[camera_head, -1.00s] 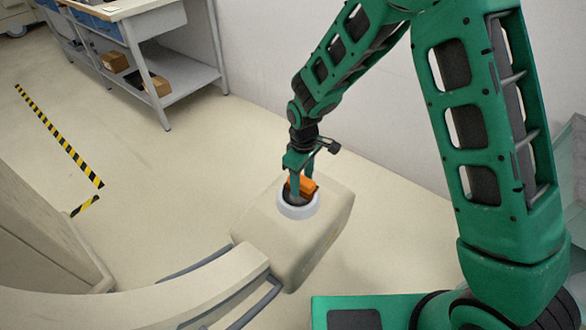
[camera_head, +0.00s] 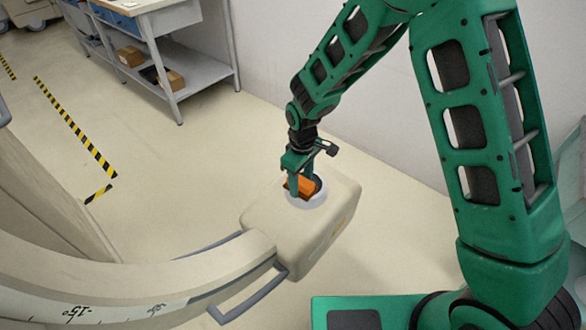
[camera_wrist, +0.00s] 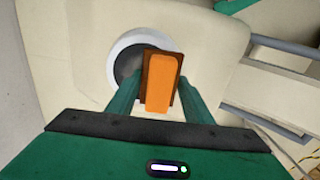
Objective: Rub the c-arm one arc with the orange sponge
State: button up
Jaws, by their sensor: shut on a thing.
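The orange sponge (camera_head: 300,186) is held between the fingers of my gripper (camera_head: 300,180). In the wrist view the sponge (camera_wrist: 160,85) shows an orange face with a brown edge, and the gripper (camera_wrist: 158,98) has one finger on each side of it. The c-arm (camera_head: 130,285) curves along the lower left, a pale beige arc with degree marks. At its end is a beige housing (camera_head: 315,235) with a white ring on top. The sponge is over this ring in both views; I cannot tell whether it touches.
A grey handle (camera_head: 250,295) sticks out at the joint between arc and housing. A shelf cart (camera_head: 185,85) with brown boxes stands at the back left. Yellow-black tape (camera_head: 75,125) marks the floor. A white wall is behind. The floor between is clear.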

jog(key=shift+s+a+r, duration=0.1)
jog(key=shift+s+a, duration=0.15)
jog(key=shift+s, duration=0.05)
notch_tip(320, 180, up, 3)
jog(key=shift+w+d+f, duration=0.1)
jog(key=shift+d+f, duration=0.05)
jog(key=shift+a+r, duration=0.2)
jog(key=shift+r, duration=2.55)
jog(key=shift+d, duration=0.1)
